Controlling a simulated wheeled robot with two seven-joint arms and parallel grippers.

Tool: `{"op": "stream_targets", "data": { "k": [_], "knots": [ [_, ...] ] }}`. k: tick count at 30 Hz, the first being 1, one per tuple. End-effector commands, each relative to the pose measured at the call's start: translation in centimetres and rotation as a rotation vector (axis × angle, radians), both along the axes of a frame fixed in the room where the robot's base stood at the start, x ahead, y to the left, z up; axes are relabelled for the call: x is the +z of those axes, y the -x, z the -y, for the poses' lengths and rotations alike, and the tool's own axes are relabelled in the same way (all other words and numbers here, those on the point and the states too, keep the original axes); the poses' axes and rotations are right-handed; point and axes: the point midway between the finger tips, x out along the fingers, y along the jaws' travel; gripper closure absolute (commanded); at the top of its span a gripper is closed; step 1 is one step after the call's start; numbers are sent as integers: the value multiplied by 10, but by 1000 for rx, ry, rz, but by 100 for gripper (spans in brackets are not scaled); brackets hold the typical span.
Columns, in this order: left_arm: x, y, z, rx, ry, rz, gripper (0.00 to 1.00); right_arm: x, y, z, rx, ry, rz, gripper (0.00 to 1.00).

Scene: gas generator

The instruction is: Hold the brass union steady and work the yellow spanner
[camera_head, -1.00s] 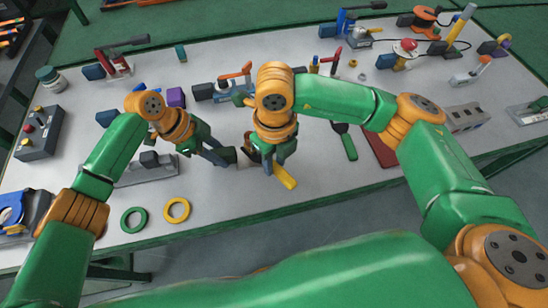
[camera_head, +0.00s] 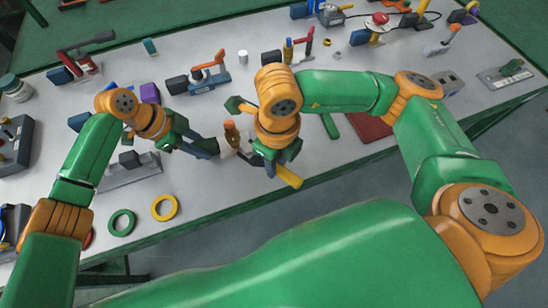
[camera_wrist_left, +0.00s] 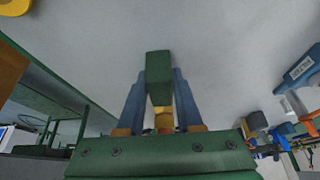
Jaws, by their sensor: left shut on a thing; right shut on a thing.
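My left gripper (camera_head: 214,149) is low over the front of the bench, beside a small pale block with an orange-brown upright piece (camera_head: 231,133). In the left wrist view its two blue fingers (camera_wrist_left: 160,95) close around a dark green block (camera_wrist_left: 159,78), with a small brass-yellow part, likely the brass union (camera_wrist_left: 163,118), at their base. The fingers mostly hide the union in the head view. My right gripper (camera_head: 275,160) is shut on the yellow spanner (camera_head: 289,177), which sticks out toward the bench's front edge. The spanner's other end is hidden by the gripper.
A yellow ring (camera_head: 164,208) and a green ring (camera_head: 121,223) lie flat at the front left. A grey fixture (camera_head: 130,170) stands left of my left gripper. A dark red mat (camera_head: 366,127) lies to the right. Toggle clamps and other devices line the back.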

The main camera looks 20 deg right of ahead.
Motion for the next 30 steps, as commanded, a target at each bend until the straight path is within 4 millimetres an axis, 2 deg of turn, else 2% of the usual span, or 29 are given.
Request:
{"op": "stream_targets", "data": {
  "k": [4,13,21,22,25,26,30],
  "knots": [
    [0,0,0,0,1,1,100,7,-1,0,1,-1,2,100],
    [0,0,0,0,1,1,100,46,-1,0,0,-1,3,100],
    [0,0,0,0,1,1,100,50,0,0,0,0,0,100],
    [0,0,0,0,1,1,60,50,0,0,0,0,0,100],
    [0,0,0,0,1,1,33,50,0,0,0,0,0,100],
    [0,0,0,0,0,1,30,50,0,0,0,0,0,100],
    [0,0,0,0,0,1,30,50,0,0,0,0,0,100]
  ]
}}
